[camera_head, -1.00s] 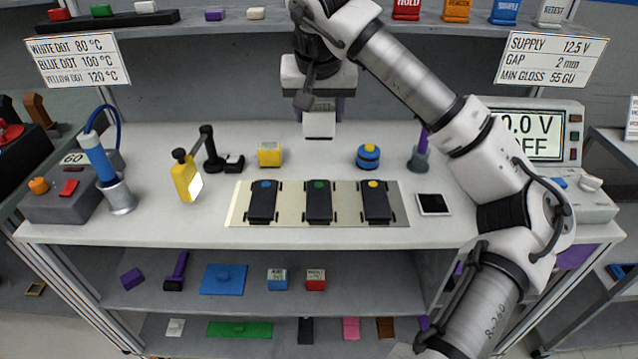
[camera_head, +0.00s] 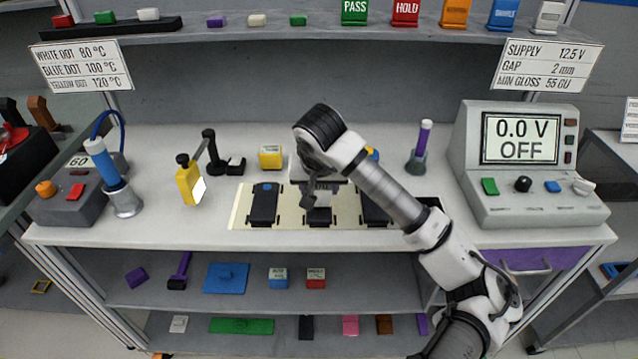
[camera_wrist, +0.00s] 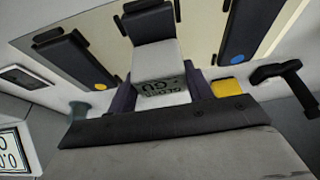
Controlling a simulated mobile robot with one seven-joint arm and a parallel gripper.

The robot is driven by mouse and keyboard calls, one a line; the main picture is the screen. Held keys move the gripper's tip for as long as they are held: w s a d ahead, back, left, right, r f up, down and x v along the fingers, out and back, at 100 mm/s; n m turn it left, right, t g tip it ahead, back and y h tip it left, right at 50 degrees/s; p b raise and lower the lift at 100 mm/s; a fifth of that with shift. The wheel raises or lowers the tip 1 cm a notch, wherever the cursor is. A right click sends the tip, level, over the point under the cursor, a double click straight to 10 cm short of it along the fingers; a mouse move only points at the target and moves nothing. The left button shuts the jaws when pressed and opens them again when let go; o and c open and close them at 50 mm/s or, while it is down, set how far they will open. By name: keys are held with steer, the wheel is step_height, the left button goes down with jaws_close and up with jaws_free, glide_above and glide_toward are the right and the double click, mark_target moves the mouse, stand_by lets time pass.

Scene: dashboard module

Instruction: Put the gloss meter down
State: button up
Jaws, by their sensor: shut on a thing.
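My gripper (camera_wrist: 162,92) is shut on the gloss meter (camera_wrist: 162,65), a pale box with lettering and "GU" on its face. In the wrist view the meter sits between the two dark purple fingers. Its far end overlaps the middle dark module (camera_wrist: 150,22); I cannot tell whether it touches it. In the head view my gripper hangs over this middle module (camera_head: 319,217) and hides most of the meter and the module's dot. The module lies between the blue-dot module (camera_head: 264,207) and the yellow-dot module (camera_head: 374,208), on a cream plate (camera_head: 240,212).
A grey holder (camera_head: 417,162) and a power supply (camera_head: 525,165) reading 0.0 V OFF are right.

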steer(key=shift+f+b, duration=0.25)
steer(key=shift+b, duration=0.1)
steer(key=o, duration=1.1)
steer(key=shift+c, duration=0.2)
steer(key=shift+r, duration=0.1)
steer(key=shift+r+p, duration=0.15)
steer(key=shift+p, duration=0.2)
steer(key=b+v, duration=0.3)
steer(key=v, duration=0.9)
